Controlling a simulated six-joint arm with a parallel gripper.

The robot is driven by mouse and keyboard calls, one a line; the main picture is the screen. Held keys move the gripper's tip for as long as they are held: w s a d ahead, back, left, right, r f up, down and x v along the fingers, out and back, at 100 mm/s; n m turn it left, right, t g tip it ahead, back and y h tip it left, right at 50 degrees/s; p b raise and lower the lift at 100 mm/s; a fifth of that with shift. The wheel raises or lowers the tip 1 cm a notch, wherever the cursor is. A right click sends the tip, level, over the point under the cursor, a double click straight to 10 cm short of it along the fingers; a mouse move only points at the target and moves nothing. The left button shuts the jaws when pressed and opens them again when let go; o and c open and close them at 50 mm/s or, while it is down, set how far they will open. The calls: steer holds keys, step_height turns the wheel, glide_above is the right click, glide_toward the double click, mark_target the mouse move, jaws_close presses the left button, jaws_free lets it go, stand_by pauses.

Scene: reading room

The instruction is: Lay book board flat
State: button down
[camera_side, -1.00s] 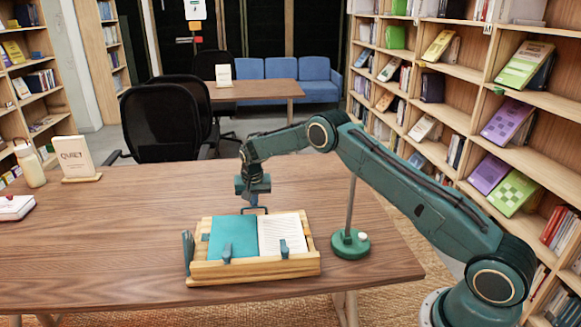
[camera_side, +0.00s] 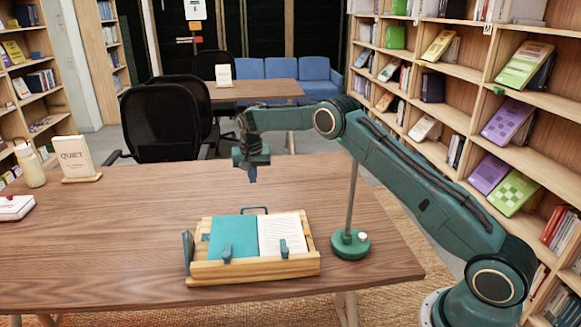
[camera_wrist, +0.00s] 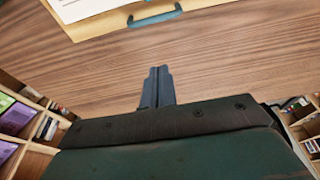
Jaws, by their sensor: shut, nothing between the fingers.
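The wooden book board (camera_side: 308,268) is on the table and appears to lie flat or nearly flat. It bears an open book with a teal left side (camera_side: 232,236) and a printed white page (camera_side: 280,232) on the right. Clips at the front edge overlap the book. A blue-grey handle (camera_side: 254,209) stands at the board's back edge; it also shows at the top of the wrist view (camera_wrist: 155,18). My gripper (camera_side: 252,178) is shut and empty, above and behind the handle, clear of it. Its closed fingers (camera_wrist: 158,75) point over bare wood in the wrist view.
A green lamp base with a post (camera_side: 350,242) stands right of the board, close to my arm. A bottle (camera_side: 30,165), a "QUIET" sign (camera_side: 76,158) and a white box (camera_side: 15,207) stand at the table's left. The table (camera_side: 120,230) is bare between.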

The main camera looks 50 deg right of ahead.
steer(key=r, duration=0.5)
steer(key=shift+w+d, duration=0.25)
steer(key=shift+r, duration=0.1)
steer(key=s+a+r+n+t, duration=0.15)
steer(key=s+a+r, duration=0.25)
steer(key=s+r, duration=0.7)
steer(key=s+a+r+n+t, duration=0.1)
steer(key=s+a+r+n, duration=0.3)
steer(key=s+r, duration=0.65)
steer(key=s+a+f+n, duration=0.1)
steer(key=s+a, duration=0.1)
steer(key=s, duration=0.7)
steer(key=s+a+f+n+y, duration=0.1)
steer(key=s+a+f, duration=0.1)
steer(key=s, duration=0.7)
steer(key=s+a+f+n+t+y, duration=0.1)
steer(key=s+a+f, duration=0.1)
steer(key=s, duration=0.7)
steer(key=shift+a, duration=0.4)
